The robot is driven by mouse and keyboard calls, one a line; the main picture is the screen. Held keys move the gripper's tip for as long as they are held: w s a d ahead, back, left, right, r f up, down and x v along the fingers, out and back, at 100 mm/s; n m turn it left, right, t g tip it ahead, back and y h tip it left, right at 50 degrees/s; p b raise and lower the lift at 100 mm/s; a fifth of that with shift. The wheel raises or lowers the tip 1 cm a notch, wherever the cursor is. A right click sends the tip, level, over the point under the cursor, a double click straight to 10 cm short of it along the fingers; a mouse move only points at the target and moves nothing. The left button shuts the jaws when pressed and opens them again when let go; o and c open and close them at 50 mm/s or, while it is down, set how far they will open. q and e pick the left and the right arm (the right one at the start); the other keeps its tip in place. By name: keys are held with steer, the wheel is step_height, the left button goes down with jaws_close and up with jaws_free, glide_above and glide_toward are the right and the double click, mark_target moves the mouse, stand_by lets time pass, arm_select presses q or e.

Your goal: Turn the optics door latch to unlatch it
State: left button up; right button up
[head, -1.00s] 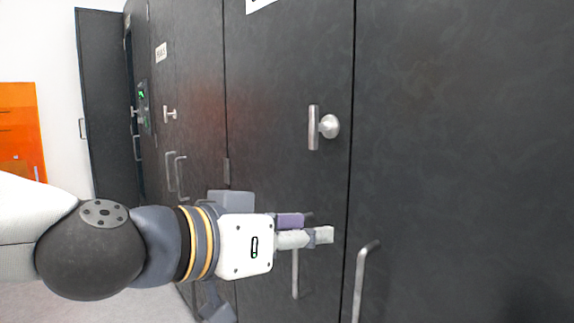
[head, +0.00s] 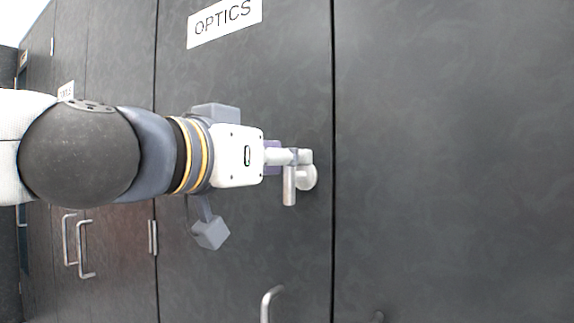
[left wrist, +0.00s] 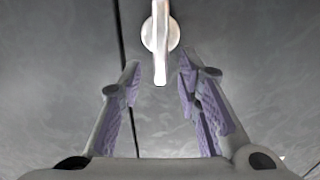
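The optics door latch (head: 289,188) is a metal T-handle on the dark door with the OPTICS label. Its bar points up and down, and its round base (head: 310,178) sits behind it, close to the door's right edge. My left gripper (head: 303,157) is at the latch, its fingers covering the upper part of the bar. In the left wrist view the gripper (left wrist: 158,70) is open, and the latch bar (left wrist: 160,45) shows at the top centre, its lower end in the gap between the fingers. No contact is visible. My right gripper is not in view.
A dark panel (head: 450,160) fills the right side beyond a narrow seam. The OPTICS label (head: 225,20) is above. A bent pull handle (head: 268,303) is below the latch, and more handles (head: 84,250) are on doors at the left.

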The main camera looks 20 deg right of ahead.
arm_select(q)
steer(key=shift+x, duration=1)
steer(key=shift+r, duration=0.15)
jaws_close()
